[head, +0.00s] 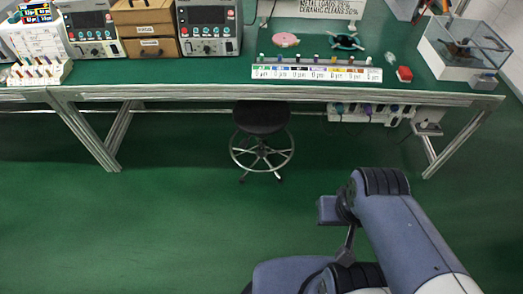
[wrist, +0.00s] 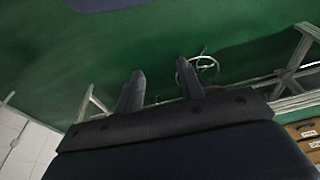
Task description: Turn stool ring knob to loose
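The stool has a round black seat (head: 262,117) and stands under the front edge of the workbench in the head view. Its chrome foot ring (head: 291,156) circles the lower legs. I cannot make out the ring knob or its setting. In the wrist view, my gripper (wrist: 159,66) has its two dark fingers apart with nothing between them. A thin metal ring on legs, apparently the stool's foot ring (wrist: 205,62), shows beyond the right finger, partly hidden by it. My gripper is apart from the stool. In the head view, I cannot make out the fingers.
The green-topped workbench (head: 330,92) runs across the back, with metal legs (head: 92,140) either side of the stool. A power strip with plugs (head: 370,112) hangs under its right part. The green floor (head: 150,220) in front of the stool is clear.

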